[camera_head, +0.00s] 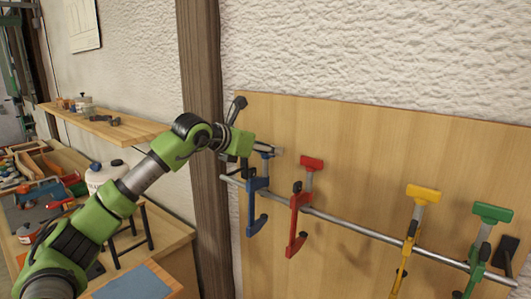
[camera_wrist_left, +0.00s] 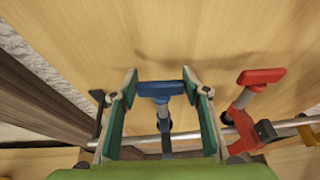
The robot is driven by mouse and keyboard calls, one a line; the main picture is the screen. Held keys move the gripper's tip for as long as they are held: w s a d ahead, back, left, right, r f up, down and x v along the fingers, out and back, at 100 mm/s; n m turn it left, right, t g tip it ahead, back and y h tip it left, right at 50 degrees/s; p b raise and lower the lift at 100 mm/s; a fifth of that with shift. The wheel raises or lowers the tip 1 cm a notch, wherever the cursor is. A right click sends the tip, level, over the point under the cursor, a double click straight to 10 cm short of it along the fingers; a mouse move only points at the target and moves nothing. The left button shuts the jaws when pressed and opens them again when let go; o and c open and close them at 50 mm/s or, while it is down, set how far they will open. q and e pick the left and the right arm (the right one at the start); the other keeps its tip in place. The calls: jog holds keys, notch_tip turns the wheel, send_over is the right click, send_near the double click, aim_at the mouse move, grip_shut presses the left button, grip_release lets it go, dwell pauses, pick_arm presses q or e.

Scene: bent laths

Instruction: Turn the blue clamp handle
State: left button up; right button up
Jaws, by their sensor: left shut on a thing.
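The blue clamp (camera_head: 253,204) hangs on the metal rail (camera_head: 345,222) at the left end of the row. Its blue T-shaped handle (camera_wrist_left: 160,89) sits between the two green-padded fingers of my left gripper (camera_wrist_left: 159,78) in the left wrist view. In the head view my left gripper (camera_head: 272,150) reaches in from the left at the top of the blue clamp and partly covers its handle. The gripper is shut on the handle. The handle's crossbar looks roughly level in the wrist view. My right gripper is not in view.
A red clamp (camera_head: 295,214) hangs close to the right, then a yellow clamp (camera_head: 410,240) and a green clamp (camera_head: 477,254). A wooden board (camera_head: 370,150) stands behind the rail. A dark post (camera_head: 203,60) and a shelf (camera_head: 105,128) are to the left.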

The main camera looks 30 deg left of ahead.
pick_arm(q)
jog(key=shift+d+f, duration=0.1)
jog(key=shift+f, duration=0.05)
jog(key=shift+n+y, duration=0.3)
jog(key=o, duration=1.2)
jog(key=shift+c, duration=0.2)
jog(key=v, duration=1.2)
